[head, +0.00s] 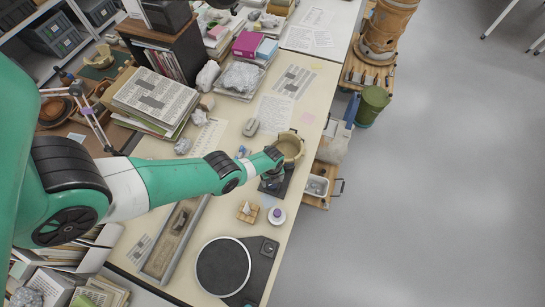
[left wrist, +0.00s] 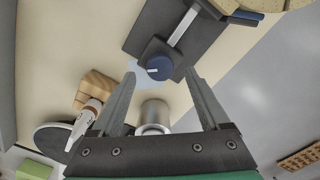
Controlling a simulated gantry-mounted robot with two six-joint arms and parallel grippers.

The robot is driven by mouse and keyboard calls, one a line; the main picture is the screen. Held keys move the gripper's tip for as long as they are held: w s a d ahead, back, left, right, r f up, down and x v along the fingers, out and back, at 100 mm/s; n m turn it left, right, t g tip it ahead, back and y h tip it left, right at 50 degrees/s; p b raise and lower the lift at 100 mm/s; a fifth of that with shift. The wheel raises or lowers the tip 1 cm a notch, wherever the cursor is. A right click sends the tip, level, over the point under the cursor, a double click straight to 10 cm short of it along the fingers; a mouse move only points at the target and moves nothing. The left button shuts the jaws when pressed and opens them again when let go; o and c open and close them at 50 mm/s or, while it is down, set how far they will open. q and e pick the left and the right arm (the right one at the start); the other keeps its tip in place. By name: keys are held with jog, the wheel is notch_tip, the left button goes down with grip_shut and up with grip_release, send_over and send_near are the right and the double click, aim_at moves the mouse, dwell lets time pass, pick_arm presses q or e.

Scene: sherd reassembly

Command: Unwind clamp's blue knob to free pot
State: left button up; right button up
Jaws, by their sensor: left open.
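The clamp's blue knob (left wrist: 159,67) shows in the left wrist view as a round dark-blue cap with a pale mark. It sits on the clamp's dark body (left wrist: 150,25), near a pale metal rod (left wrist: 183,28). The tan pot (head: 291,146) stands at the clamp in the head view. My left gripper (left wrist: 161,73) is open, its fingertips on either side of the knob with gaps showing; contact cannot be seen. In the head view my left arm reaches over the clamp base (head: 283,185) and hides the knob. My right gripper is not in view.
A black turntable (head: 223,266), a wooden block (head: 248,211) and a white round container with a purple top (head: 277,215) stand nearer on the table. A metal cylinder (left wrist: 154,114) shows between my fingers. Papers (head: 272,113) lie behind; the table's right edge is close.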

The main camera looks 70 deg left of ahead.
pick_arm(q)
notch_tip(320, 180, down, 3)
jog(key=shift+r+b, duration=0.1)
jog(key=shift+b, duration=0.65)
grip_shut()
